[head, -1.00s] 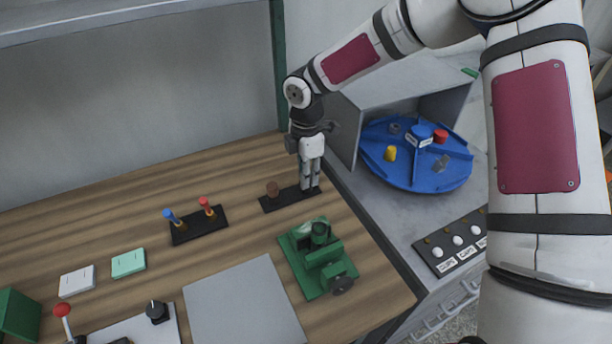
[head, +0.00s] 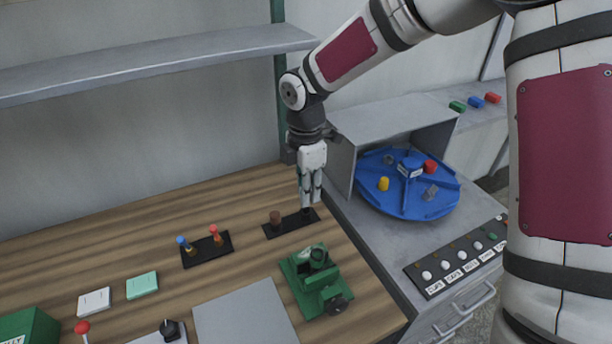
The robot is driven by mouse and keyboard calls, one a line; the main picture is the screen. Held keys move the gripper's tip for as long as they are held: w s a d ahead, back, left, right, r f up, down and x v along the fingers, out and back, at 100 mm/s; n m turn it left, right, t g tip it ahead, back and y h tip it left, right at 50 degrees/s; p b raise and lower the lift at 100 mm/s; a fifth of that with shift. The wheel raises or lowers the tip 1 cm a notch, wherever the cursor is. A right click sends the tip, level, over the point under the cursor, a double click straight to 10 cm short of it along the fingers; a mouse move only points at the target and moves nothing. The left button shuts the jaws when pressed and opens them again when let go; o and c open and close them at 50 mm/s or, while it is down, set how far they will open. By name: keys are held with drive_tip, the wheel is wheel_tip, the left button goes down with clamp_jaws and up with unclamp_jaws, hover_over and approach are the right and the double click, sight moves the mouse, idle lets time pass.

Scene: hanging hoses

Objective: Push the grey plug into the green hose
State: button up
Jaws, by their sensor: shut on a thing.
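My gripper (head: 309,199) points down over the right end of a small black holder (head: 291,223). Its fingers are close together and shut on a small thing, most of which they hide. It looks like the grey plug, but its colour and shape cannot be made out. A small dark bit shows just under the fingertips, at the holder. I cannot make out a green hose in this view.
A green vise-like fixture (head: 318,284) stands in front of the holder. A black block (head: 206,249) with blue and red pegs is to the left. A blue turntable (head: 412,196) sits in a grey housing at right. A shelf (head: 160,64) crosses the back wall.

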drive_tip(key=s+d+r+p, duration=0.1)
drive_tip(key=s+r+p, duration=0.2)
drive_tip(key=s, duration=0.3)
drive_tip(key=s+r+p, duration=0.3)
drive_tip(key=s+p, duration=0.1)
drive_tip(key=s, duration=0.2)
drive_tip(key=shift+s+d, duration=0.3)
drive_tip(key=shift+d, duration=0.05)
drive_tip(key=shift+f+b, duration=0.8)
drive_tip(key=shift+f, duration=2.05)
drive_tip(key=shift+f+b, duration=0.6)
drive_tip(key=shift+f, duration=1.2)
drive_tip(key=o, duration=1)
